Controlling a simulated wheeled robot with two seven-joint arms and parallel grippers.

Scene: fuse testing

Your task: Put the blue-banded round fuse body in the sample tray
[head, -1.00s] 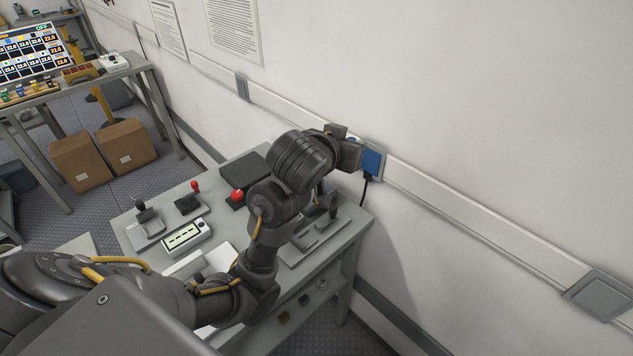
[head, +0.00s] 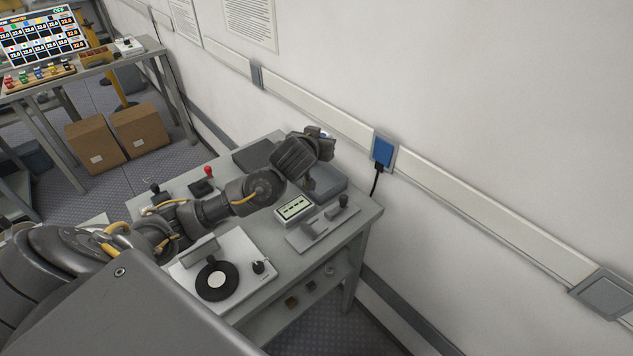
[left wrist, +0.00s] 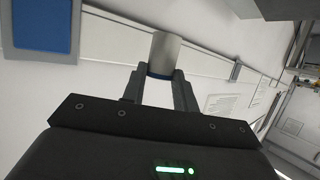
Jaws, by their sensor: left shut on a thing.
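In the left wrist view my left gripper (left wrist: 160,88) is shut on a pale round fuse body with a blue band (left wrist: 166,50). The band shows at its lower end, between the fingers. In the head view my left gripper (head: 324,136) is above the far right part of the bench, near the wall; the fuse body is almost wholly hidden there. A grey box-shaped item (head: 330,184) lies below the gripper, partly covered by the arm; I cannot tell whether it is the sample tray. My right gripper is not in view.
The grey bench (head: 362,215) carries a white device with a black disc (head: 238,282), a small meter (head: 294,208) and a lever clamp (head: 318,234). A blue wall socket (head: 383,150) with a black plug is close right of the gripper. Cardboard boxes (head: 138,132) stand on the floor.

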